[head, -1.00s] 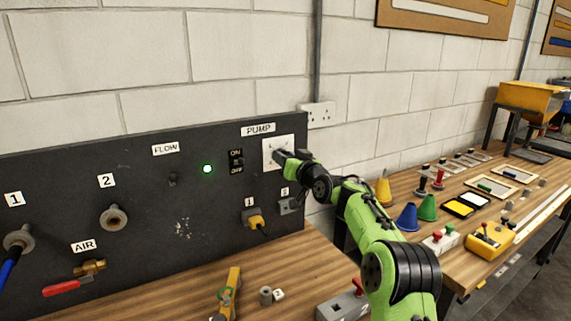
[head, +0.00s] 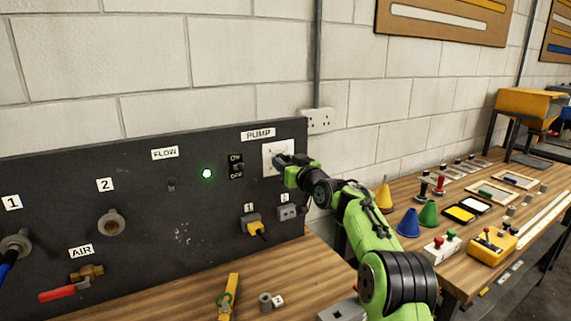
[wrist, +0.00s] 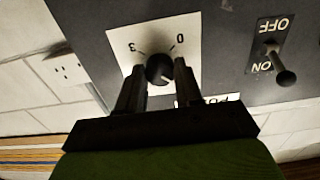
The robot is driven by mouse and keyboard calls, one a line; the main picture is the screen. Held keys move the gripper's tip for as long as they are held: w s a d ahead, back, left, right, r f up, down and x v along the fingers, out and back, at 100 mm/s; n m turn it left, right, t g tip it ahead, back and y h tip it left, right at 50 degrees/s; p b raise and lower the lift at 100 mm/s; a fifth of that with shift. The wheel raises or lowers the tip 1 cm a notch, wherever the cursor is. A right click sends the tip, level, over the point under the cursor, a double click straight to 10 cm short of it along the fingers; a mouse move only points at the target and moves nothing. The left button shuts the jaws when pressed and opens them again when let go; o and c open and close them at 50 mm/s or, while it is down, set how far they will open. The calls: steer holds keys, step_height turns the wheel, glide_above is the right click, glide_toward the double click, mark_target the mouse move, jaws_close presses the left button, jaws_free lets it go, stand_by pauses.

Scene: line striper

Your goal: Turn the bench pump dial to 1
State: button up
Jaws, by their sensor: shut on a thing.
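The pump dial (wrist: 160,68) is a round black knob on a white plate (wrist: 121,38) in the wrist view, which is upside down. The numbers 3 and 0 show on the plate; its other marks are hidden by my gripper. A pale pointer line on the knob slants to the lower right in that view. My gripper (wrist: 159,72) is shut on the dial, one finger at each side. In the head view, my gripper (head: 281,161) covers the dial, and part of its white plate (head: 270,149) shows under the PUMP label (head: 257,135).
An ON/OFF toggle switch (head: 237,167) and a lit green lamp (head: 207,174) are left of the dial. Below are a yellow plug (head: 255,228) and a grey socket (head: 288,212). A side bench at right holds cones, stamps and trays.

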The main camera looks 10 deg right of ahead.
steer(key=o, duration=1)
steer(key=shift+o, duration=0.2)
steer(key=b+v, duration=0.3)
steer(key=v, duration=1.2)
steer(key=shift+s+b, duration=0.3)
steer(key=shift+s, duration=0.1)
steer(key=shift+d, duration=0.1)
steer(key=s+a+f+g+h+p, duration=0.1)
steer(key=s+a+g+h+p, duration=0.2)
steer(key=s, duration=0.5)
steer(key=s+a+g+p, duration=0.3)
steer(key=s+a, duration=0.2)
steer(key=s, duration=0.3)
steer(key=s+d+f+m+g+h+p, duration=0.1)
steer(key=s+f+g, duration=0.1)
steer(key=s, duration=0.9)
steer(key=s+d+f+m+g+h+p, duration=0.1)
steer(key=s+f, duration=0.4)
steer(key=s, duration=0.6)
steer(key=d+m+g+p, duration=0.1)
steer(key=g, duration=0.1)
steer(key=shift+f+m+g+h, duration=0.25)
steer(key=shift+m+g+h, duration=0.05)
